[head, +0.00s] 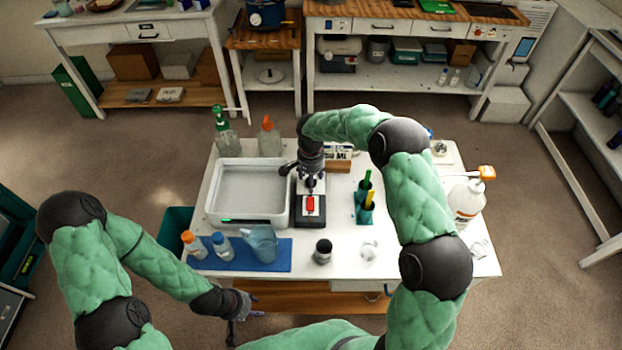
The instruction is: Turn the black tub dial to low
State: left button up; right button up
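The pale rectangular tub (211,196) stands at the left of the white table, with clear or pale contents. Its low front edge carries a dark strip with a small green light. I cannot make out the dial clearly there, nor its setting. My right gripper (312,184) points down just right of the tub, over a black device with a red patch (310,204). Its fingers are small and dark, so its opening is unclear. My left gripper (242,312) hangs low before the table's front edge, away from the tub, its fingers apart and empty.
A blue mat (282,262) holds a blue jug (261,243) and two small bottles. A dark cup (323,251) and a white cup (369,250) stand at the front. Pump bottles stand behind the tub. A large white bottle (467,200) is at right.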

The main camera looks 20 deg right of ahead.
jog(key=shift+c, duration=0.3)
jog(key=c, duration=1.1)
